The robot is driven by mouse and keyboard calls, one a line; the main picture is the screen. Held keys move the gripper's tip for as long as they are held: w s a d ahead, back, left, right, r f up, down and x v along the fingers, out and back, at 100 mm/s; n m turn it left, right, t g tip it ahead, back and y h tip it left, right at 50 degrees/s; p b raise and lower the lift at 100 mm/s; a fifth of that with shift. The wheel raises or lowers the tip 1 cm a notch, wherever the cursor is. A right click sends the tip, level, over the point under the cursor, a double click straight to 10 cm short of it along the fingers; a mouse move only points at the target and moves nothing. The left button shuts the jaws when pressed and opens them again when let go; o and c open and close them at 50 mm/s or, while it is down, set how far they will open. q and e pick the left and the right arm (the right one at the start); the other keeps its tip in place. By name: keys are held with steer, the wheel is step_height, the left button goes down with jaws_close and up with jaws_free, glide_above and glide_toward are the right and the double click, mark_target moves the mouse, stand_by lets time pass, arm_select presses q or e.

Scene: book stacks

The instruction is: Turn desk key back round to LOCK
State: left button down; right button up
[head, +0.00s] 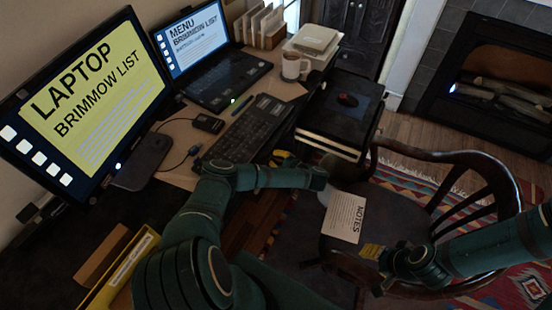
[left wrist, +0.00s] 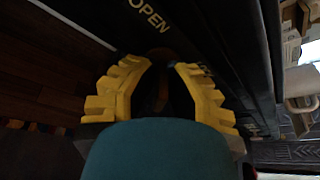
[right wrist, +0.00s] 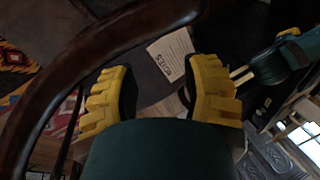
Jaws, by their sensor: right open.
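The desk key (left wrist: 161,92) is a dim, narrow shape at the dark desk front in the left wrist view. The word OPEN (left wrist: 150,15) stands on the desk front above it; another label near the right finger is mostly covered. My left gripper (left wrist: 161,66) has its yellow fingers on both sides of the key, partly closed. It is too dark to tell whether they touch it. In the head view my left gripper (head: 283,158) is at the desk's front edge, mostly behind my arm. My right gripper (right wrist: 160,68) is open and empty near the chair.
A wooden chair (head: 485,175) stands right of the desk, its back close to my right gripper. A NOTES sheet (head: 345,216) lies on its seat. The desktop holds a keyboard (head: 243,130), a laptop (head: 230,80), a monitor (head: 90,100) and a mug (head: 294,66).

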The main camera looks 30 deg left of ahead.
arm_select(q)
steer(key=shift+m, duration=0.3)
arm_select(e)
steer(key=shift+r, duration=0.2)
arm_select(q)
steer(key=m+g+p, duration=0.2)
steer(key=shift+m, duration=0.3)
steer(key=m+g+p, duration=0.1)
steer(key=m+g, duration=0.1)
steer(key=m, duration=0.1)
steer(key=shift+s+h, duration=0.15)
steer(key=shift+h, duration=0.15)
steer(key=shift+s+m+g, duration=0.1)
steer(key=shift+m+g, duration=0.7)
steer(key=shift+m, duration=0.1)
steer(key=m+g, duration=0.2)
steer(key=shift+s+m+b, duration=0.1)
steer(key=shift+m+b, duration=0.25)
steer(key=shift+m, duration=0.05)
arm_select(e)
steer(key=shift+w+r, duration=0.35)
steer(key=shift+r, duration=0.55)
arm_select(q)
steer(key=c, duration=1.1)
jaws_free()
